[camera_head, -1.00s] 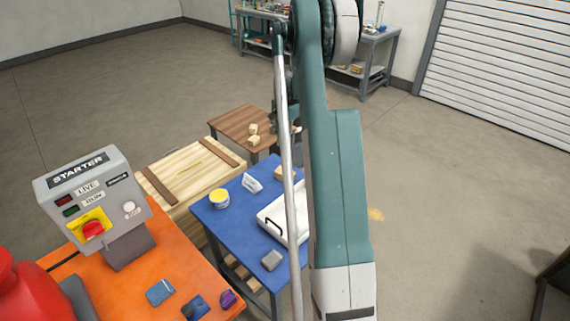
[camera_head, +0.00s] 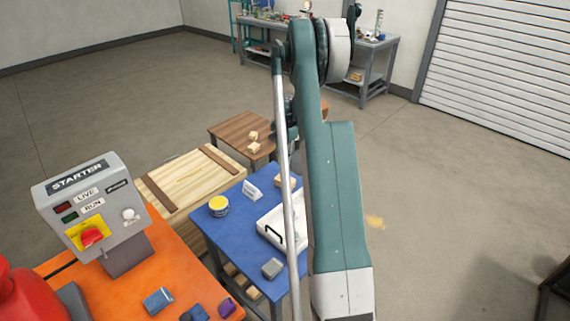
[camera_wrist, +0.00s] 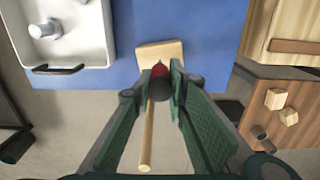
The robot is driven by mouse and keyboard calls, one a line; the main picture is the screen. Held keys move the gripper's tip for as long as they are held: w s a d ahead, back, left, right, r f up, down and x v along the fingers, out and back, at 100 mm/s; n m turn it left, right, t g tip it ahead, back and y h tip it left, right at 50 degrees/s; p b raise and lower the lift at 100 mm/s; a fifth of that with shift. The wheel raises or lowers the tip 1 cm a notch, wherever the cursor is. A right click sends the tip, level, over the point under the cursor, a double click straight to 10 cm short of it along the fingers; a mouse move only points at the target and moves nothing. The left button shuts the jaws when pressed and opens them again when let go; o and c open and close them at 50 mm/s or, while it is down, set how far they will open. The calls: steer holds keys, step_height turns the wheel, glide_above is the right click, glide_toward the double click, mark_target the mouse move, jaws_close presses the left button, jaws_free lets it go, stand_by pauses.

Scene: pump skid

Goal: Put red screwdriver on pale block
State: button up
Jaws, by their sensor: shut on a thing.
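My gripper (camera_wrist: 158,82) is shut on the red screwdriver (camera_wrist: 160,70) in the wrist view. The screwdriver's red part shows between the fingertips, with a dark round part nearer the camera; the rest of it is hidden. The pale block (camera_wrist: 166,51) lies on the blue table close to its edge, just beyond the fingertips in the picture. I cannot tell whether the screwdriver touches it. In the head view the pale block (camera_head: 285,181) is partly hidden behind my arm, and the screwdriver cannot be made out.
The blue table (camera_head: 236,206) also holds a white tray (camera_head: 267,225), a yellow-topped tin (camera_head: 218,206), a white sign (camera_head: 252,189) and a grey block (camera_head: 272,268). A wooden crate (camera_head: 190,178) and a brown table (camera_head: 228,131) stand nearby. A pale rod (camera_wrist: 148,140) shows below the fingers.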

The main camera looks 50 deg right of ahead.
steer(key=shift+f, duration=1.2)
steer(key=shift+f, duration=0.15)
steer(key=o, duration=0.9)
step_height(320, 180, up, 12)
steer(key=shift+r+p, duration=0.15)
steer(key=shift+p, duration=0.15)
steer(key=shift+a, duration=0.1)
